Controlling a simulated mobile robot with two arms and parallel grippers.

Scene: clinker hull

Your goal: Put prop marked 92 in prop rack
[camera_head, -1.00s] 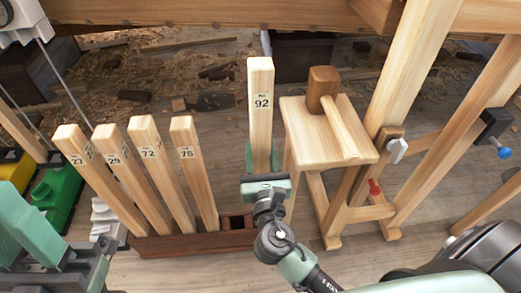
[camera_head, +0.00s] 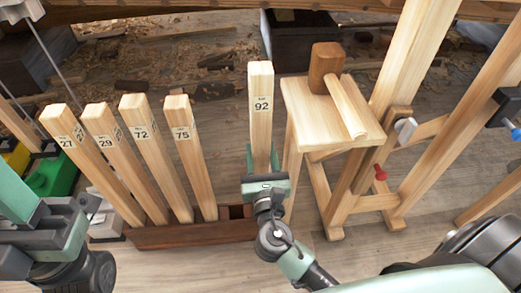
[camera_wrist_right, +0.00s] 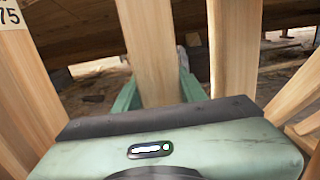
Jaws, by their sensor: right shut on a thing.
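The prop marked 92 (camera_head: 261,120) is a pale wooden post, nearly upright, just right of the rack's right end in the head view. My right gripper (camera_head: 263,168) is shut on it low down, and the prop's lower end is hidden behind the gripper. In the right wrist view the prop (camera_wrist_right: 147,50) stands between the two green fingers (camera_wrist_right: 155,92). The prop rack (camera_head: 190,235) is a low dark wooden base holding several leaning props, with empty slots at its right end. My left gripper (camera_head: 45,215) is partly in view at the lower left; its fingertips are unclear.
The props in the rack are marked 27 (camera_head: 90,160), 29 (camera_head: 125,155), 72 (camera_head: 158,150) and 75 (camera_head: 190,150). A wooden stool (camera_head: 305,108) with a mallet (camera_head: 325,68) stands close right of the held prop. Timber struts (camera_head: 410,60) stand farther right.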

